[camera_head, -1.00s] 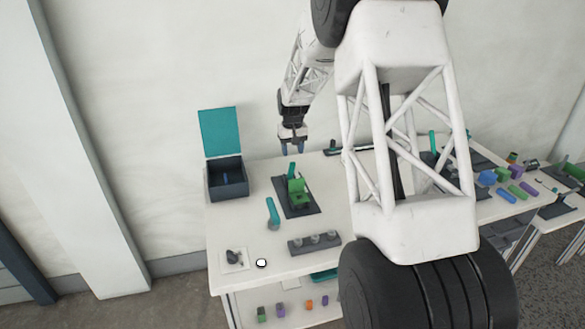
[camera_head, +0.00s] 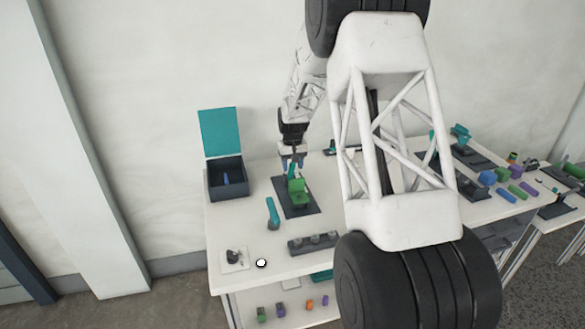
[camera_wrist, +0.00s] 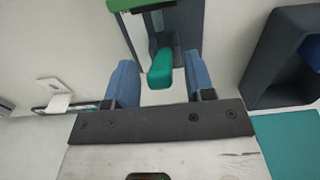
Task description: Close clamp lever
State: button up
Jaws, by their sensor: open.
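The clamp has a dark base plate (camera_head: 300,208) and a green block (camera_head: 297,191) on the table, right of the open box. Its teal lever (camera_wrist: 160,70) stands up from behind the green block and is partly hidden by my gripper in the head view. My gripper (camera_head: 292,164) is open, pointing down at the lever's upper end. In the wrist view the lever's end shows between the two blue fingers, with a gap on each side. I see no contact. The green block (camera_wrist: 130,4) is at that view's top edge.
An open dark box (camera_head: 228,189) with a raised teal lid stands left of the clamp. A separate teal handle (camera_head: 272,211) stands nearer the front, beside a dark holder (camera_head: 314,244). Coloured parts and fixtures fill the table's right side.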

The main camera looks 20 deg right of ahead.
jog(key=shift+f, duration=0.65)
grip_shut()
